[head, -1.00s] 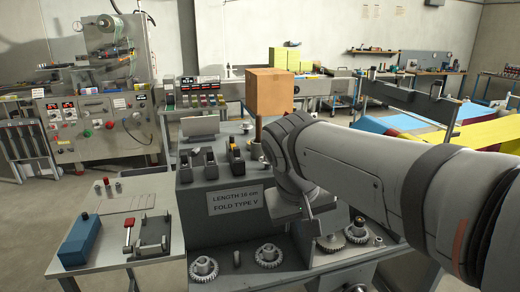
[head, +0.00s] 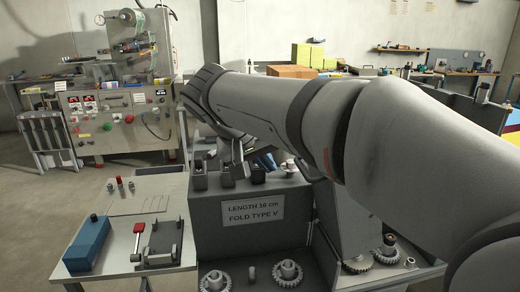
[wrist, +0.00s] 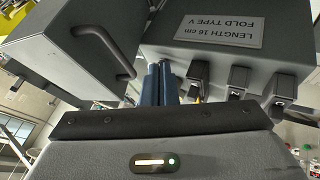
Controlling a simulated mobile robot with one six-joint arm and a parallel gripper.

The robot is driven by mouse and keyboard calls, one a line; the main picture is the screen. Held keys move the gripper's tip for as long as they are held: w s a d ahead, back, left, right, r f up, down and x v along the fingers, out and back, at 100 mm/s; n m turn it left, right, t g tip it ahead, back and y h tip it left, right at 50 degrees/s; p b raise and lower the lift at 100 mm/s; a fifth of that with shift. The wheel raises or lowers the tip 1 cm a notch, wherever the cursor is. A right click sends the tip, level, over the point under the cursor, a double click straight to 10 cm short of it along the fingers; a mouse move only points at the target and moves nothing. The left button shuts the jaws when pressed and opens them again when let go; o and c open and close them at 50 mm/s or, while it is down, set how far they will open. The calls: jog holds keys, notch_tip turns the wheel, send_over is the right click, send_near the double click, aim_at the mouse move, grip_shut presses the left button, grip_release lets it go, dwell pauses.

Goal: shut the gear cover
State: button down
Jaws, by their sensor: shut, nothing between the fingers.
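The grey gear cover (wrist: 60,65) shows in the wrist view as a large box-like panel with a dark bar handle (wrist: 112,50). In the head view, a grey panel (head: 345,218) right of the sign box, partly behind my arm, seems to be the same cover. Toothed gears (head: 288,272) are exposed along the front. My gripper (wrist: 159,70) is shut and empty, its blue fingers together. It points between the handle and the switches, apart from the handle in the picture. In the head view my arm hides much of the area around the cover.
The sign box (head: 253,212) reads LENGTH 16 cm, FOLD TYPE V, with black switches (head: 228,175) on top. A side table (head: 118,235) at left bears a blue block (head: 87,243) and a red-handled lever (head: 138,232). A cardboard box (head: 290,71) stands behind my arm.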

jog(key=shift+w+d+f+p, duration=0.15)
jog(key=shift+w+d+f, duration=0.15)
jog(key=shift+d, duration=0.45)
jog(key=shift+w+d+f+p, duration=0.15)
jog(key=shift+w+d, duration=0.25)
jog(key=shift+d, duration=0.4)
jog(key=shift+w+d+f+p, duration=0.15)
jog(key=shift+w+d+f, duration=0.15)
jog(key=shift+d, duration=0.45)
jog(key=shift+r, duration=0.1)
